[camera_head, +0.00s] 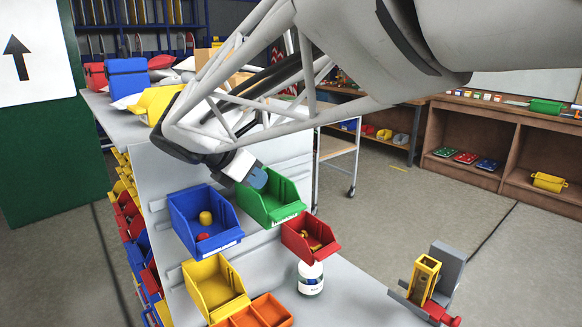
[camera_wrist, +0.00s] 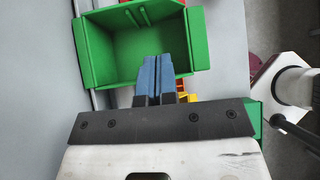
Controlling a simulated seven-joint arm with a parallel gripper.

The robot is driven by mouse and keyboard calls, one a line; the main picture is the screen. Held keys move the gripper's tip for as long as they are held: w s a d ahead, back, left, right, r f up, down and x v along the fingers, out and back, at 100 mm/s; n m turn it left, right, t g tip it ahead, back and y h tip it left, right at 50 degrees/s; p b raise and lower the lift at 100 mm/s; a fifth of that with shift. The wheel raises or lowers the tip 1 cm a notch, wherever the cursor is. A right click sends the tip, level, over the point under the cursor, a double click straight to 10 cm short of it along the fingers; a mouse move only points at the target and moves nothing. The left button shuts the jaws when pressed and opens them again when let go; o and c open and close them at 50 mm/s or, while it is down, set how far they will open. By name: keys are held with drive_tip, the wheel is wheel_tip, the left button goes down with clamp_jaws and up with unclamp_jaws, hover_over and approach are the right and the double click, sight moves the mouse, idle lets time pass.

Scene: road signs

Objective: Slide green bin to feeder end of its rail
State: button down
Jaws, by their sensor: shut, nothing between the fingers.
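The green bin (camera_head: 283,203) hangs on the upper rail (camera_head: 296,168) of a grey panel, between a blue bin to its left and a red bin at its lower right. It looks empty in the wrist view (camera_wrist: 112,62). My gripper (camera_head: 259,179) is shut and empty, its blue fingertips at the bin's upper left in the head view. In the wrist view the closed fingers (camera_wrist: 158,68) overlap the bin's near edge and opening. I cannot tell whether they touch it. Which rail end is the feeder end is unclear.
A blue bin (camera_head: 189,234) holds yellow and red pieces. A red bin (camera_head: 301,247), a yellow bin (camera_head: 207,300) and an orange tray (camera_head: 252,313) are close by. A white jar (camera_head: 310,280) and a yellow upright device (camera_head: 425,277) stand on the ledge.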

sight(290, 185)
drive_tip(key=x, duration=0.3)
drive_tip(key=shift+w+d+f, duration=0.1)
drive_tip(key=shift+w+d, duration=0.2)
drive_tip(key=shift+d, duration=0.05)
drive_tip(key=shift+w+d, duration=1.1)
drive_tip(key=shift+d, duration=0.05)
drive_tip(key=w+d, duration=0.9)
drive_tip(key=d, duration=0.1)
drive_tip(key=shift+w, duration=0.35)
drive_tip(key=v, duration=0.8)
